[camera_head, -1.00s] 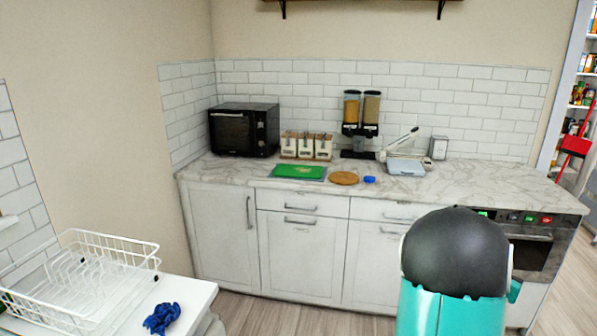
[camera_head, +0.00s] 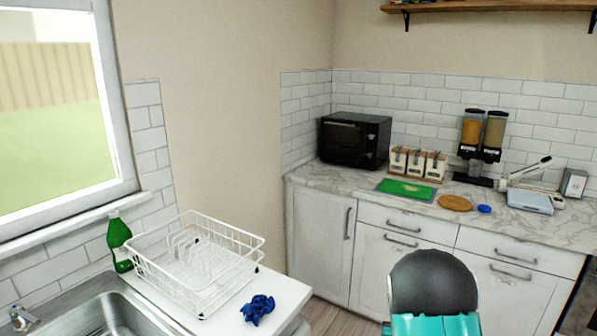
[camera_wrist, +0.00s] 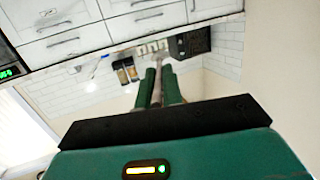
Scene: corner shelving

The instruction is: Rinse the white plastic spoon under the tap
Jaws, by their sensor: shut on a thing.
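In the wrist view, my gripper (camera_wrist: 160,88) has its two green fingers shut on a thin, pale handle. This looks like the white plastic spoon (camera_wrist: 157,92), held between the fingers and pointing away from the wrist; its far end is small and hard to make out. The metal tap (camera_head: 20,318) is at the bottom left corner of the head view, partly cut off. The steel sink (camera_head: 150,312) is beside it, with only its far part showing. My gripper and the spoon are not visible in the head view.
The far counter holds a black microwave (camera_head: 353,140), a green board (camera_head: 405,190) and dispensers (camera_head: 483,135). Floor shows between the counters.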

